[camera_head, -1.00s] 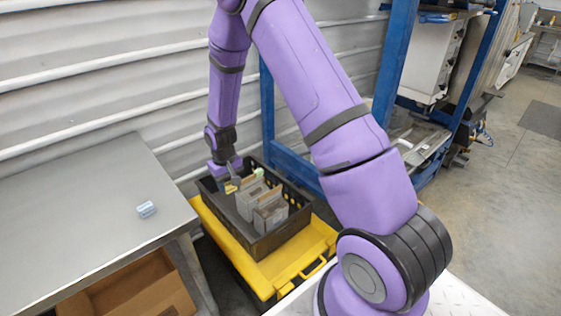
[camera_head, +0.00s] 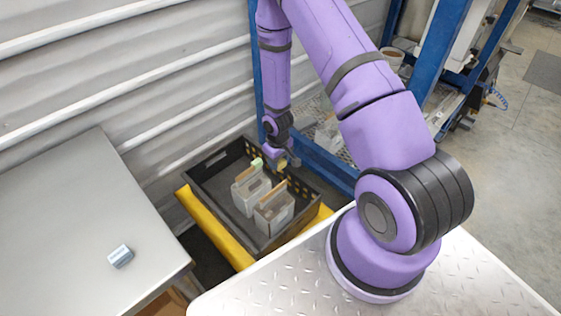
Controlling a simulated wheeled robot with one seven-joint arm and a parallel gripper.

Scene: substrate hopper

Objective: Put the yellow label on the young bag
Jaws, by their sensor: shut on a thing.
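My gripper (camera_head: 283,162) is over the right rear part of the black crate (camera_head: 213,222), shut on a small yellow piece that looks like the yellow label (camera_head: 281,164). Several grey and tan bags stand upright in the crate: one toward the back (camera_head: 251,190) and one nearer the front (camera_head: 273,208). A pale green tag (camera_head: 257,164) shows at the top of the rear bags. I cannot tell which bag is the young one. My gripper is right of the rear bags, apart from them as far as I can see.
The crate sits on a yellow cart (camera_head: 215,229). A blue rack (camera_head: 330,166) stands close behind and right of the crate. A corrugated wall (camera_head: 130,80) runs behind.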

